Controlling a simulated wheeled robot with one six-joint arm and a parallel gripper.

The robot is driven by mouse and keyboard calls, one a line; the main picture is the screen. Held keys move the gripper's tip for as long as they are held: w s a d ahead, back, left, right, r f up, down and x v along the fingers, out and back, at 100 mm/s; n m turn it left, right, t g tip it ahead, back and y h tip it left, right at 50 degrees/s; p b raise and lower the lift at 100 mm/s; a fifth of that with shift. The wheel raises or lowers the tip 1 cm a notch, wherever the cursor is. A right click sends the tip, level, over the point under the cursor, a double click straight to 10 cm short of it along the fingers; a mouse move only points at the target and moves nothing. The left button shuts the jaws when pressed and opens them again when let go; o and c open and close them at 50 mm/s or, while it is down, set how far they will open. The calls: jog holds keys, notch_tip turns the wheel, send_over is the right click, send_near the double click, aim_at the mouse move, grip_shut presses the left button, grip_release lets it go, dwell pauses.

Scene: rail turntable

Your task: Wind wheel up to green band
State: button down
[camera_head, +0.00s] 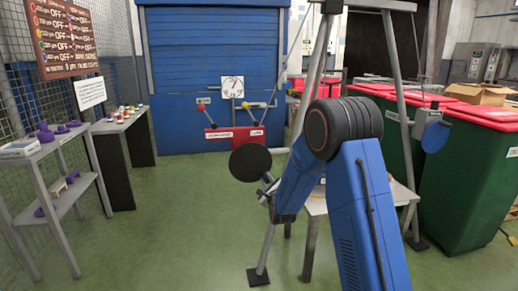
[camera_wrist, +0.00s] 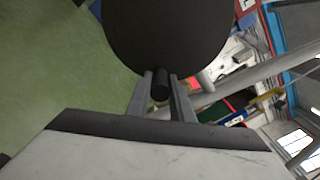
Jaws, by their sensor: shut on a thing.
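A dark round disc (camera_head: 250,162) shows in the head view at the end of my blue arm. In the wrist view the disc (camera_wrist: 165,30) fills the top middle, and a short dark stub (camera_wrist: 160,88) stands out from it towards me. My gripper (camera_wrist: 161,80) is shut on this stub, one grey finger on each side. In the head view my gripper (camera_head: 268,186) is small, just below and right of the disc. I cannot tell whether the disc is the wheel or what it is fixed to. A white dial (camera_head: 232,87) hangs by the blue shutter; no green band can be made out.
Levers with a red knob (camera_head: 201,107) and a yellow knob (camera_head: 245,105) stand before the blue shutter (camera_head: 215,45). A metal frame leg (camera_head: 283,190) rises beside my arm. Green bins (camera_head: 465,170) stand right, shelves (camera_head: 50,165) left. The floor between is clear.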

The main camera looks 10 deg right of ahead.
jog(key=shift+a+f, duration=0.15)
jog(key=shift+f, duration=0.1)
jog(key=shift+a+f+m, duration=0.4)
jog(key=shift+a+m, duration=0.2)
jog(key=shift+m, duration=0.35)
jog(key=shift+a+f+m, duration=0.35)
jog(key=shift+a+m, duration=0.2)
jog(key=shift+m, duration=0.4)
jog(key=c, duration=1.4)
grip_release()
jog(key=shift+o, duration=0.2)
jog(key=shift+s+r, duration=0.1)
jog(key=s, duration=0.7)
jog(key=shift+s, duration=0.35)
jog(key=shift+d, duration=0.1)
